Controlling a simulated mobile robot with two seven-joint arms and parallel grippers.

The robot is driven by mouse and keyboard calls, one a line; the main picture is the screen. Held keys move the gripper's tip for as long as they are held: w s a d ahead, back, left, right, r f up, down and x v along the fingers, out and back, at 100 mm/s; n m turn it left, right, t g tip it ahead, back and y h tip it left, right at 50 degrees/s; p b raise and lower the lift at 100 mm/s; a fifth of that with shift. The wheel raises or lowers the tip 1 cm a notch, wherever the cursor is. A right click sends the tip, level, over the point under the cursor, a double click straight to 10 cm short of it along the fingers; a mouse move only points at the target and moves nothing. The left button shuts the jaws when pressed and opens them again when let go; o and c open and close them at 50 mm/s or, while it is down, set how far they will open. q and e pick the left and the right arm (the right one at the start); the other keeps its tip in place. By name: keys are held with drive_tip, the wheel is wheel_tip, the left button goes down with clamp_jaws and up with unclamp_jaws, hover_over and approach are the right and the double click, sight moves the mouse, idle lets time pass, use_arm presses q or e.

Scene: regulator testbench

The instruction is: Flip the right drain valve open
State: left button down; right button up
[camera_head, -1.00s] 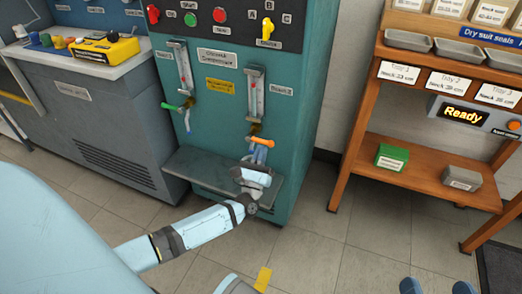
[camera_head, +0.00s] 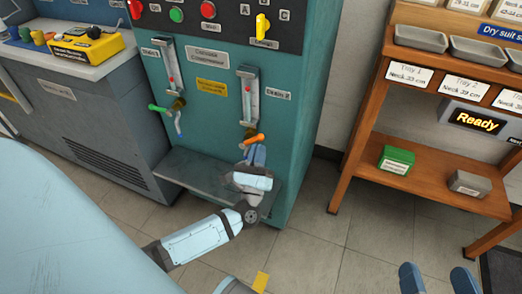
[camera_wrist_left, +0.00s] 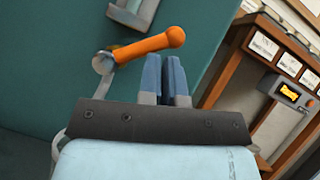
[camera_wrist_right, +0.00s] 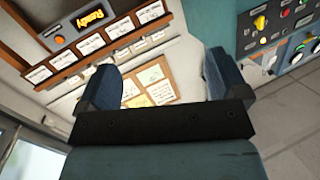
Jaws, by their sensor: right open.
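The right drain valve has an orange lever handle (camera_head: 253,139) below the right gauge on the teal panel. The handle tilts slightly up toward its right end. It also shows large in the left wrist view (camera_wrist_left: 150,45), with its metal pivot at the left end. My left gripper (camera_head: 257,152) is just below the handle, fingers pointing up, together and empty. In the left wrist view its fingertips (camera_wrist_left: 165,60) are under the handle's right part; I cannot tell whether they touch. My right gripper (camera_wrist_right: 160,80) is open and empty, away from the panel, low at the right in the head view (camera_head: 437,276).
A left valve with a green handle (camera_head: 157,108) sits on the same panel. A grey ledge (camera_head: 195,178) juts out below the valves, beneath my left gripper. A wooden shelf (camera_head: 440,180) stands at the right. Open floor lies between.

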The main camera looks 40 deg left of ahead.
sight(249, 140)
use_arm(q)
drive_tip(key=r, duration=0.1)
drive_tip(key=a+r, duration=0.1)
drive_tip(key=shift+s+r+b, duration=0.1)
drive_tip(key=shift+r+b, duration=0.2)
drive_tip(key=shift+b, duration=0.05)
drive_tip(key=shift+s+a+r+b, duration=0.1)
drive_tip(key=shift+a+r+b, duration=0.2)
drive_tip(key=shift+a+r, duration=0.15)
drive_tip(key=shift+a+r+n+y, duration=0.15)
drive_tip(key=shift+n+y, duration=0.15)
drive_tip(key=shift+n, duration=0.5)
drive_tip(key=shift+n+g+y, duration=0.4)
use_arm(e)
drive_tip(key=shift+w+d+r+n+t, duration=0.2)
drive_tip(key=shift+w+d+n+t, duration=0.2)
drive_tip(key=shift+w+n, duration=0.15)
use_arm(q)
drive_tip(key=shift+s, duration=0.1)
drive_tip(key=v, duration=0.7)
drive_tip(key=shift+s+p, duration=0.2)
drive_tip(key=shift+p, duration=0.2)
use_arm(e)
drive_tip(key=shift+s+a+f+m+g, duration=0.2)
drive_tip(key=shift+s+a+m+g, duration=0.1)
drive_tip(key=shift+m, duration=0.15)
drive_tip(key=shift+r, duration=0.1)
